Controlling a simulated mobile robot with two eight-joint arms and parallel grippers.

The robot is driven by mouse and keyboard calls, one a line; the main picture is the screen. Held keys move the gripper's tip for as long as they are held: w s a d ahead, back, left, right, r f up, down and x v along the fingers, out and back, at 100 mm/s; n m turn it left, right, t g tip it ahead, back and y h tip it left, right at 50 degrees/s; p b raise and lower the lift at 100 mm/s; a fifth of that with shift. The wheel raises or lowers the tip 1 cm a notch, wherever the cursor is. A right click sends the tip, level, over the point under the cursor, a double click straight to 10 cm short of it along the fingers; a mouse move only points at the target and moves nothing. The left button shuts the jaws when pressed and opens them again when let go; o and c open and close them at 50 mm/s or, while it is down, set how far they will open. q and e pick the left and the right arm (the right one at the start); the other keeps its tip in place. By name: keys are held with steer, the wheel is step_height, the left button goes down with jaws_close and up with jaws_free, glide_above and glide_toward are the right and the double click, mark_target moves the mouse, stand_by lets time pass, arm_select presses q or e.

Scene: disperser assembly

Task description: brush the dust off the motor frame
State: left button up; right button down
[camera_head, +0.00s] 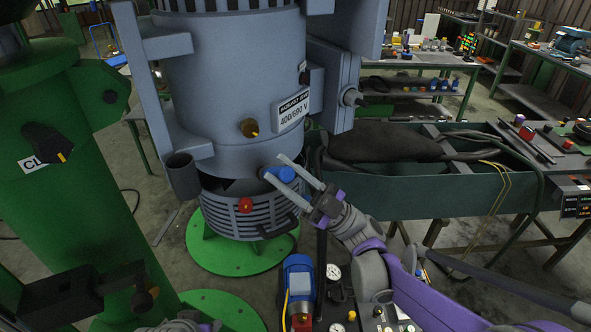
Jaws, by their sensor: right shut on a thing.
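The motor frame (222,90) is a large blue-grey cylinder with a 400/690 V label, standing upright in the upper middle. Its lower part is a slotted ring (232,210) with a red knob. My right gripper (276,168) reaches in from the lower right, its fingers by the frame's lower right side. It is shut on a small blue thing (287,174); whether this is a brush handle I cannot tell. No bristles and no clear dust show. A grey and purple piece at the bottom edge may be my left gripper (185,325); its fingers are mostly cut off.
A green column (60,190) stands close on the left. Below the motor are green round flanges (225,258) and a blue small motor (299,280) beside gauges. A dark green bench (400,190) stands behind my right arm. Shelves and tables line the back.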

steer(key=shift+s+a, duration=0.4)
steer(key=shift+a, duration=0.25)
steer(key=shift+d, duration=0.1)
steer(key=s+d, duration=0.2)
steer(key=s, duration=0.3)
steer(key=shift+s+d, duration=0.2)
steer(key=shift+d, duration=0.15)
steer(key=shift+s, duration=0.1)
steer(key=shift+s+d, duration=0.35)
steer(key=shift+s, duration=0.3)
steer(key=shift+s+d, duration=0.3)
steer(key=shift+s, duration=0.3)
